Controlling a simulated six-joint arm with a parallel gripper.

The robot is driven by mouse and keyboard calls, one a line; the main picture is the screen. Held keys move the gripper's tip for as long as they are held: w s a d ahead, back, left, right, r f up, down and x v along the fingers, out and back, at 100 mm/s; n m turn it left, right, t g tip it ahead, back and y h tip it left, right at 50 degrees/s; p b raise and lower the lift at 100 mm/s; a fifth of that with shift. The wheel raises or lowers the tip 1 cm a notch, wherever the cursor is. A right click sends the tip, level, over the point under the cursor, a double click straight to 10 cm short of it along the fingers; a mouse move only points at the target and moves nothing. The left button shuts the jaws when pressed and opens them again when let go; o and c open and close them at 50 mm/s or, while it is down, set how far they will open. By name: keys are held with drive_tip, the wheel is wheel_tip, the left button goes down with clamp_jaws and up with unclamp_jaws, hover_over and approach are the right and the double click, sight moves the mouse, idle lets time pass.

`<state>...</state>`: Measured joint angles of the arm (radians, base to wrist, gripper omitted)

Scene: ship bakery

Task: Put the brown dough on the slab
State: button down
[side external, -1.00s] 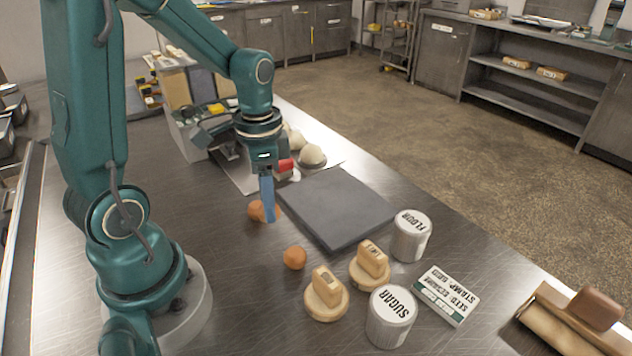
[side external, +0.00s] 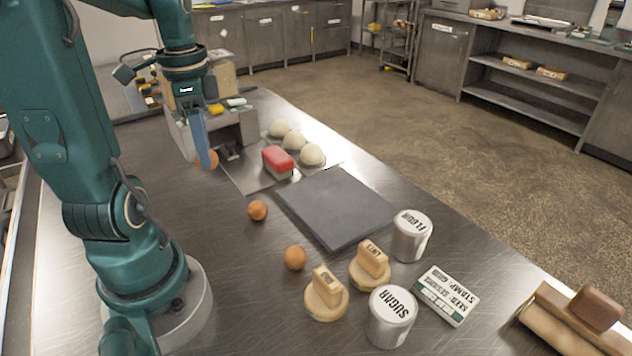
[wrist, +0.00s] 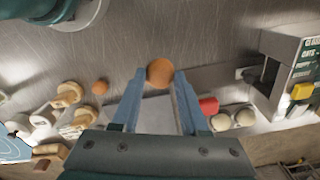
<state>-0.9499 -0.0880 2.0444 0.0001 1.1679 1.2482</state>
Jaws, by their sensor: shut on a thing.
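My gripper (side external: 203,150) has blue fingers and is shut on a round orange-brown dough ball (side external: 211,161), held above the table left of the tray. In the wrist view the held ball (wrist: 159,71) sits between the fingertips. Two similar brown balls rest on the bare metal table: one (side external: 257,210) by the slab's left corner and one (side external: 294,258) nearer the front. The dark grey slab (side external: 335,205) lies flat and empty to the right of my gripper; part of it shows between the fingers in the wrist view (wrist: 157,115).
A tray (side external: 245,176) behind the slab holds a red-topped block (side external: 278,161) and pale dough balls (side external: 312,155). Wooden stamps (side external: 326,295), a flour tin (side external: 411,236), a sugar tin (side external: 391,316) and a card (side external: 447,295) stand at the front. A grey box-like stand (side external: 235,125) is close behind my gripper.

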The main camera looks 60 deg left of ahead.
drive_tip(key=w+r+m, duration=0.1)
drive_tip(key=w+m, duration=0.2)
drive_tip(key=w, duration=1)
drive_tip(key=w+d+f, duration=0.2)
drive_tip(key=d, duration=0.1)
drive_tip(key=w+d+f, duration=0.2)
drive_tip(key=w+d, duration=0.1)
drive_tip(key=w+d+f, duration=0.2)
drive_tip(key=f, duration=0.1)
drive_tip(key=shift+w+d+f, duration=0.1)
drive_tip(key=shift+w+d, duration=0.1)
drive_tip(key=shift+d, duration=0.2)
drive_tip(key=shift+w+d+f, duration=0.25)
drive_tip(key=shift+d+f, duration=0.1)
drive_tip(key=shift+f, duration=1.9)
drive_tip(key=shift+f, duration=0.1)
drive_tip(key=shift+c, duration=2.1)
unclamp_jaws()
